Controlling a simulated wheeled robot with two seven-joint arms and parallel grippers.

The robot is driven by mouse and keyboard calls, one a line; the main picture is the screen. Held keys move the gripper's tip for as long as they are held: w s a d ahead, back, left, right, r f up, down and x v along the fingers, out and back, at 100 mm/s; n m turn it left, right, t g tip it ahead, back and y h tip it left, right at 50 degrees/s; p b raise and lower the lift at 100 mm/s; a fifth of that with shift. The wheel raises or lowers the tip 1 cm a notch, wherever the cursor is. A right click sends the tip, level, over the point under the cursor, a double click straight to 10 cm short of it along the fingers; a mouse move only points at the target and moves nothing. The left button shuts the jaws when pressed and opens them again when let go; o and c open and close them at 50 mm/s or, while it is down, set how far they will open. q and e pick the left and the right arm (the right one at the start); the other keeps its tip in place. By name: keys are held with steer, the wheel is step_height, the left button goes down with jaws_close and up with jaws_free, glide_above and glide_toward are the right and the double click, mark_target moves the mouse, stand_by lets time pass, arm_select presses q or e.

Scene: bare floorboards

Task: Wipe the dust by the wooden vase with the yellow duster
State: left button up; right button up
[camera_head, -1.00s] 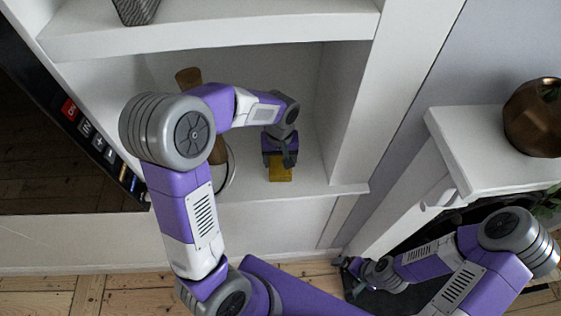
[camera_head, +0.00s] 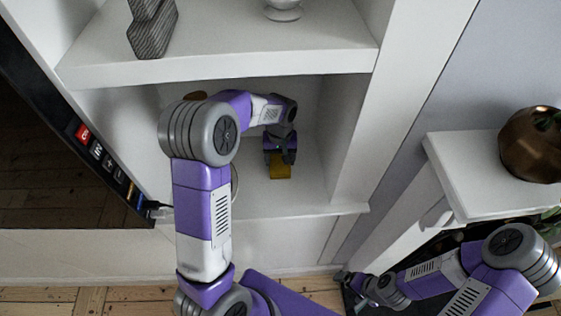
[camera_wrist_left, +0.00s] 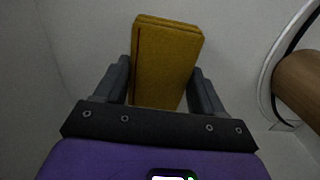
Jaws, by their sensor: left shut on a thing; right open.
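The yellow duster (camera_head: 281,172) is a small block in my left gripper (camera_head: 280,158), down at the floor of the lower shelf recess. In the left wrist view the duster (camera_wrist_left: 166,60) sits between the two fingers of the left gripper (camera_wrist_left: 160,78), which is shut on it. The wooden vase (camera_head: 197,95) is mostly hidden behind my left arm; only a brown bit of its top shows. In the wrist view a brown wooden rounded body, likely the vase (camera_wrist_left: 302,85), is at the right edge, apart from the duster. I cannot make out the dust. My right gripper (camera_head: 345,280) is open and empty, low by the fireplace.
The recess has a side wall right of the duster and an upper shelf (camera_head: 220,62) above, holding a grey textured ornament (camera_head: 153,35). A white ring (camera_wrist_left: 268,75) stands beside the wooden body. A dark screen (camera_head: 60,150) is at left, a mantel with a bronze pot (camera_head: 533,145) at right.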

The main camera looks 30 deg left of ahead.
arm_select(q)
steer(key=shift+w+a+f+p, duration=0.1)
steer(key=shift+w+a+p, duration=0.35)
steer(key=shift+w, duration=0.4)
steer(key=shift+w+a+p, duration=0.25)
steer(key=shift+w+a, duration=0.3)
steer(key=shift+w, duration=0.25)
